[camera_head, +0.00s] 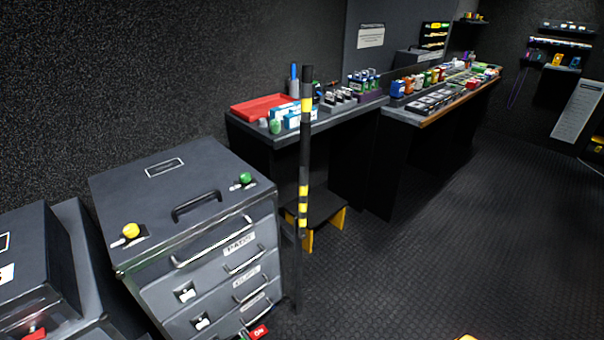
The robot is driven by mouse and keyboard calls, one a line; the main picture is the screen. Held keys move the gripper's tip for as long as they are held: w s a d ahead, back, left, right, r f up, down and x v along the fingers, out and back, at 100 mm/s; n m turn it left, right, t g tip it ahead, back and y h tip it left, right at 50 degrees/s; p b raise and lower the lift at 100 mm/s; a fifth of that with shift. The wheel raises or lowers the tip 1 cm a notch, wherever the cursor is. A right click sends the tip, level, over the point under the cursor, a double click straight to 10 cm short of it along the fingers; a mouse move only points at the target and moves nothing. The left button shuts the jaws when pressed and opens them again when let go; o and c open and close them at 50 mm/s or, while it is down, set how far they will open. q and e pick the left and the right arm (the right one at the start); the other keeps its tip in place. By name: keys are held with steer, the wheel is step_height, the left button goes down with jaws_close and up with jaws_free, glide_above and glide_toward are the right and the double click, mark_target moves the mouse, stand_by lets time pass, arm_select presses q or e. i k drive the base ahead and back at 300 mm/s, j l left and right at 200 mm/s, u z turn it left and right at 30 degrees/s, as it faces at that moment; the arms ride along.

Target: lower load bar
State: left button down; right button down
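A black bar with yellow bands (304,150), which looks like the load bar, stands upright just right of the grey drawer cabinet (155,205). Its top end rises above the workbench behind it. Its lower part runs down beside the cabinet's front right edge towards the floor. I cannot tell how it is fixed. Neither of my grippers is in view.
The cabinet has a black top handle (196,205), a yellow knob (130,231) and a green knob (245,179). A yellow-legged step stool (318,211) stands behind the bar. Cluttered workbenches (432,118) line the wall. The patterned floor (440,240) at right is clear.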

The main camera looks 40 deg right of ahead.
mark_target(307, 77)
steer(key=i+l, duration=0.3)
steer(key=l, duration=0.2)
steer(key=i+l, duration=0.3)
steer(key=l, duration=0.15)
steer(key=i+l, duration=0.35)
steer(key=l, duration=0.15)
